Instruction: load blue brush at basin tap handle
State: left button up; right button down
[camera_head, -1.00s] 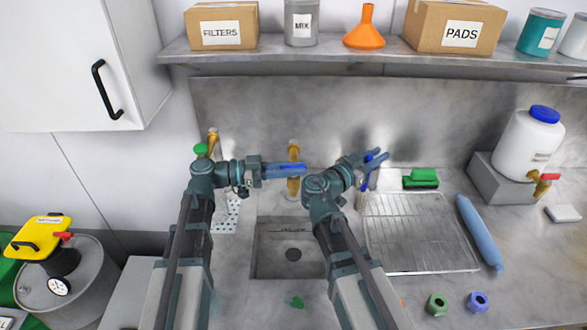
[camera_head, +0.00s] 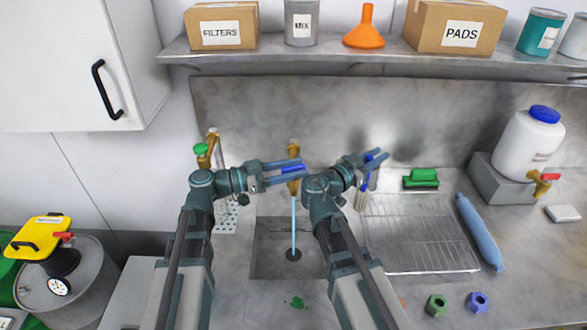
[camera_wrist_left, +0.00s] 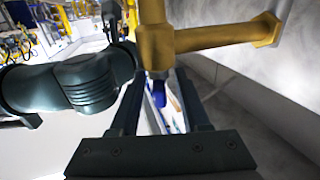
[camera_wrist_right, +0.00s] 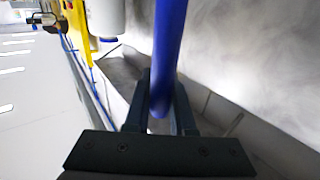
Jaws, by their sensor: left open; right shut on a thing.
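The brass basin tap (camera_head: 293,186) stands behind the sink, with a blue handle (camera_head: 291,169) on top. A thin stream of water (camera_head: 294,225) runs from it into the basin (camera_head: 265,262). My left gripper (camera_head: 302,170) is open, its fingers on either side of the tap handle. The left wrist view shows the brass tap (camera_wrist_left: 205,40) close up and the blue handle (camera_wrist_left: 159,93) between the fingers. My right gripper (camera_head: 381,156) is shut on the blue brush (camera_head: 365,186), held upright with pale bristles down. Its blue handle fills the right wrist view (camera_wrist_right: 168,60).
A drying rack (camera_head: 420,235) lies right of the basin, with a green brush (camera_head: 421,179) behind it and a blue bottle-like roll (camera_head: 479,232) beside it. A second tap with a green knob (camera_head: 201,150) stands left. A shelf (camera_head: 340,57) runs above.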

pick_arm(q)
jog(key=v, duration=1.2)
dwell(0.4)
